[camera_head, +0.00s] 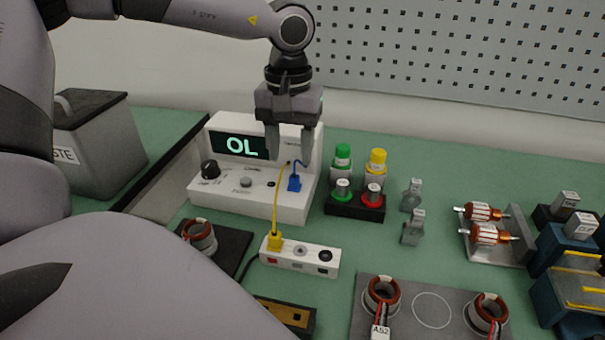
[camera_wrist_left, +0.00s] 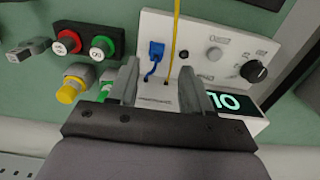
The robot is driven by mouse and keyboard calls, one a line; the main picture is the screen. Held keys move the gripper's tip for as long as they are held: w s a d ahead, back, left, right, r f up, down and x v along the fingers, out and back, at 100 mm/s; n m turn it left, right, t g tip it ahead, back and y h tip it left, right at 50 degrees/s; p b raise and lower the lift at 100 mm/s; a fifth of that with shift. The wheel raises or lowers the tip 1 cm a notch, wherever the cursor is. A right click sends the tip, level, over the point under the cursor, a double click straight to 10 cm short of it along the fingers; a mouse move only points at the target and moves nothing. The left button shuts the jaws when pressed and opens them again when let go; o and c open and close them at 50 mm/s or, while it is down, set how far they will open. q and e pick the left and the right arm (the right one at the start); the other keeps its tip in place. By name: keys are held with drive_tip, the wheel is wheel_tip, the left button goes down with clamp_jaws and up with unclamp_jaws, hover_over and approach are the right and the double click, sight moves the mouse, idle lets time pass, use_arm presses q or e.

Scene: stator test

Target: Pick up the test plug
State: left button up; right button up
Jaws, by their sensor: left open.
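A blue plug (camera_head: 294,183) on a blue lead sits at the front of the white tester (camera_head: 291,208); it also shows in the left wrist view (camera_wrist_left: 156,50). A yellow plug (camera_head: 275,244) on a yellow lead stands in the white socket block (camera_head: 300,264) in front of the tester. I cannot tell which one is the test plug. My left gripper (camera_head: 290,153) is open and empty, pointing down over the tester's right part, above and behind the blue plug. In the left wrist view its fingers (camera_wrist_left: 160,78) are apart, with the plug beyond them. My right gripper is not in view.
The tester's display (camera_head: 240,146) reads OL. Green and yellow bottles (camera_head: 376,163) and a black holder (camera_head: 355,208) with red and green tops stand right of the tester. A grey bin (camera_head: 95,150) is at left. Ring-shaped stators (camera_head: 382,296) are in front.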

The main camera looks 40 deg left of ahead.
sight(294, 174)
use_arm(q)
drive_tip(key=f, duration=0.5)
drive_tip(key=shift+w+d+f, duration=0.1)
drive_tip(key=shift+w+f, duration=0.15)
drive_tip(key=shift+f, duration=0.1)
clamp_jaws()
